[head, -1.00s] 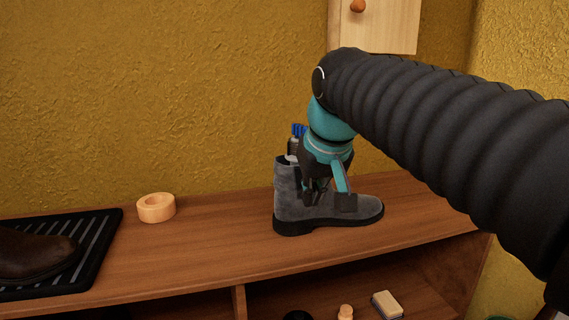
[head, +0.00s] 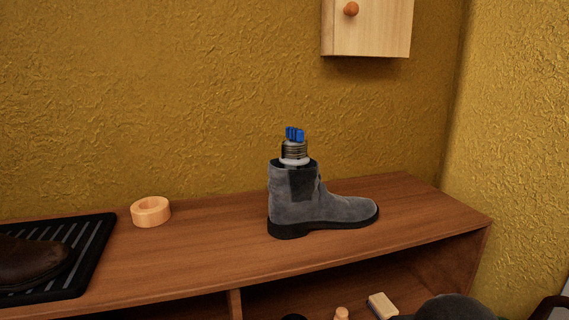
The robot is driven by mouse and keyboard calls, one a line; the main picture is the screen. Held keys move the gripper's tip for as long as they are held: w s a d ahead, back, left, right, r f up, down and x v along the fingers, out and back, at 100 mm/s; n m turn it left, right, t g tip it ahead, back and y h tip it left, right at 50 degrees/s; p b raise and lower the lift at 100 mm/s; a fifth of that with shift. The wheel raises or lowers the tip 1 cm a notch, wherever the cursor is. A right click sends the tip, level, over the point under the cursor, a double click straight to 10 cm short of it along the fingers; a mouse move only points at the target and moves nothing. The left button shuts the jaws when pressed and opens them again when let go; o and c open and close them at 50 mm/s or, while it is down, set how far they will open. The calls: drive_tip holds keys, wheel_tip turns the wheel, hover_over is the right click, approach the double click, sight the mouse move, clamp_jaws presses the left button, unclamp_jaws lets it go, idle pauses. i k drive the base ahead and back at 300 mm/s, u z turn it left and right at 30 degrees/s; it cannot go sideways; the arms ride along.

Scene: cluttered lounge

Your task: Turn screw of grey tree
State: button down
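A grey suede ankle boot (head: 335,209) stands upright on the wooden bench top, toe to the right. A shoe tree stands in its shaft. Above the boot opening show its white collar (head: 294,161), a ringed, screw-like metal part (head: 294,150) and a blue knob (head: 294,134) on top. The rest of the tree is hidden inside the boot. Nothing touches the knob. My gripper is out of view. A dark rounded part at the bottom right edge looks like my arm.
The wooden bench (head: 200,243) has a ribbed black tray (head: 88,262) with a brown shoe (head: 32,262) at left. A wooden ring (head: 151,212) sits near the wall. A wall cabinet (head: 385,28) hangs at upper right. A pale block (head: 382,306) lies on the lower shelf.

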sight(296, 134)
drive_tip(key=z, duration=1.75)
drive_tip(key=k, duration=0.65)
drive_tip(key=u, duration=1.7)
